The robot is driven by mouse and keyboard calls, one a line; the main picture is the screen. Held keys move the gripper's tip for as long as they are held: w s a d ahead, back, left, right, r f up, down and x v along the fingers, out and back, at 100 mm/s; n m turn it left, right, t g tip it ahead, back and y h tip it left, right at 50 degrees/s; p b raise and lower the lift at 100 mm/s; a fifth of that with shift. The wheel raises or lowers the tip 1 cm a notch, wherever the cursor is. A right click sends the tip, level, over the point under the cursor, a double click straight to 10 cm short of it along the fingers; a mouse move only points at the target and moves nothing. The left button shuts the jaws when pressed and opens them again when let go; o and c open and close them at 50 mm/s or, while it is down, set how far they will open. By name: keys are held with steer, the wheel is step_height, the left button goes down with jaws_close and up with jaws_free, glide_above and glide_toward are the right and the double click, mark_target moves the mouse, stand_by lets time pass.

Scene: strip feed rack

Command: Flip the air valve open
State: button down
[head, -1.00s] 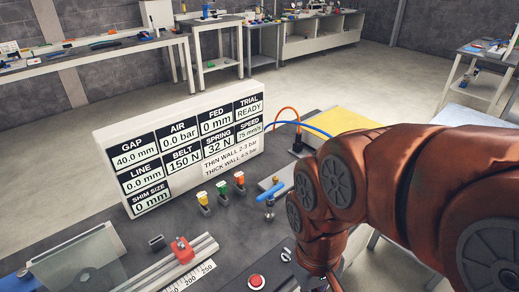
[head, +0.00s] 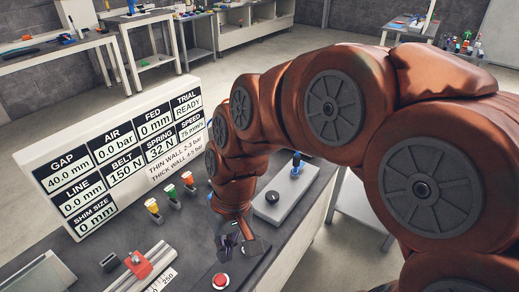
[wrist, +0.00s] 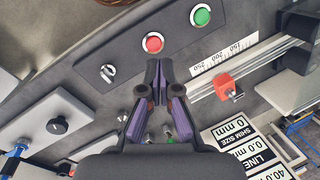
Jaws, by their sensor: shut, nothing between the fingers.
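My arm covers the deck right of the lamps in the head view, where a blue lever showed earlier. My gripper (head: 240,248) points down over the front of the dark deck, near a red button (head: 221,280). In the wrist view my gripper (wrist: 159,66) has its purple-sided fingers together, with nothing between them. Its tips appear near the red button (wrist: 153,42); the height above the deck is unclear. The display board (head: 110,158) reads AIR 0.0 bar.
Yellow, green and red-topped units (head: 170,191) stand before the board. A red block (head: 138,264) sits on a rail beside a scale. A green button (wrist: 201,16) is beside the red one.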

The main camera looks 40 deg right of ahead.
steer(key=w+d+m+t+y, duration=0.1)
steer(key=w+d, duration=0.2)
steer(key=w, duration=0.3)
steer(key=w+d+m+t+y, duration=0.1)
steer(key=w+d+m+t, duration=0.1)
steer(key=w, duration=0.5)
steer(key=w+d+m+t+y, duration=0.1)
steer(key=w+d+m+t, duration=0.1)
steer(key=w, duration=0.4)
steer(key=shift+w+d+r, duration=0.15)
steer(key=shift+d+r, duration=0.05)
steer(key=shift+d, duration=0.2)
steer(key=shift+w+d+r, duration=0.15)
steer(key=shift+d+r, duration=0.05)
steer(key=shift+d, duration=0.2)
steer(key=w+d+f+m+t, duration=0.1)
steer(key=w+d+m, duration=0.1)
steer(key=d, duration=0.7)
steer(key=w+d+f+m+t+h, duration=0.1)
steer(key=w+d+f+m+t, duration=0.1)
steer(key=d, duration=0.6)
steer(key=w+d+f+m+t+h, duration=0.1)
steer(key=d+m, duration=0.3)
steer(key=d, duration=0.5)
steer(key=shift+w+d+f+t, duration=0.35)
steer(key=shift+w+f+t, duration=0.35)
steer(key=shift+w, duration=0.1)
steer(key=shift+p+x, duration=1.15)
steer(key=shift+x, duration=3.75)
